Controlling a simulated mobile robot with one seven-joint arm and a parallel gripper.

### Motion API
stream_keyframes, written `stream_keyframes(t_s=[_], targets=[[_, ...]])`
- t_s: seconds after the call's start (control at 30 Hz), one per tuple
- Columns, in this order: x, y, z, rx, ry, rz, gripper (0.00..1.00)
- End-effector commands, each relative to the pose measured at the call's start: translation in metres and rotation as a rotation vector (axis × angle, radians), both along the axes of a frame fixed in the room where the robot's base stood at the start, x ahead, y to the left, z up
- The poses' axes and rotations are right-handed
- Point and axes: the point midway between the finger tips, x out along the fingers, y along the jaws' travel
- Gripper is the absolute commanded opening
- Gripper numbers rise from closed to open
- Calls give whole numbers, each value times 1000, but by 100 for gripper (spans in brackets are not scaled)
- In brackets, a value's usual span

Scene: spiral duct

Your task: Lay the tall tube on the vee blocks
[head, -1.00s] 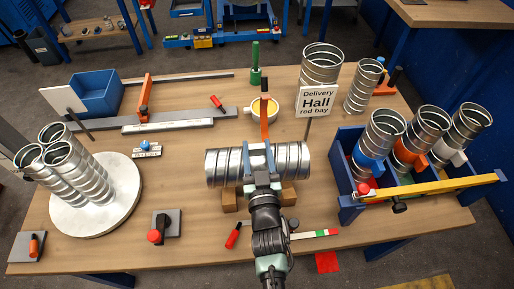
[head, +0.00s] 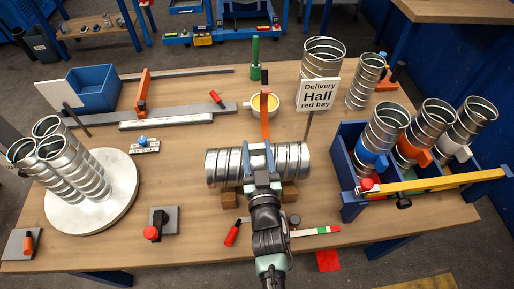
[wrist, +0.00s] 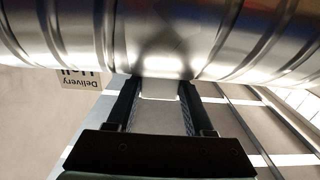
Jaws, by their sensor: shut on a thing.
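The tall tube (head: 222,168) is a ribbed silver spiral duct. It lies level, left to right, at the middle of the table. The wooden vee blocks (head: 229,199) show under its front side, and the tube appears to rest on them or just above; the contact is hidden.
Several upright tubes stand on a round white turntable (head: 115,209) at left. A blue rack (head: 347,170) with tubes stands at right behind a yellow bar (head: 440,187). A red button (head: 152,232) sits front left.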

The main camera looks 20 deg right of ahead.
Motion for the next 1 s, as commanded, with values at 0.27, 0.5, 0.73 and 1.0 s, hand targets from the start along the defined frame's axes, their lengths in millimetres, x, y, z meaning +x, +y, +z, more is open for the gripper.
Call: stream_keyframes(t_s=[0.27, 0.5, 0.73, 1.0], targets=[[1, 0, -6, -2, -6, 1, 0], [1, 0, -11, -2, -6, 1, 0], [1, 0, -17, -2, -6, 1, 0], [1, 0, -24, -2, -6, 1, 0]])
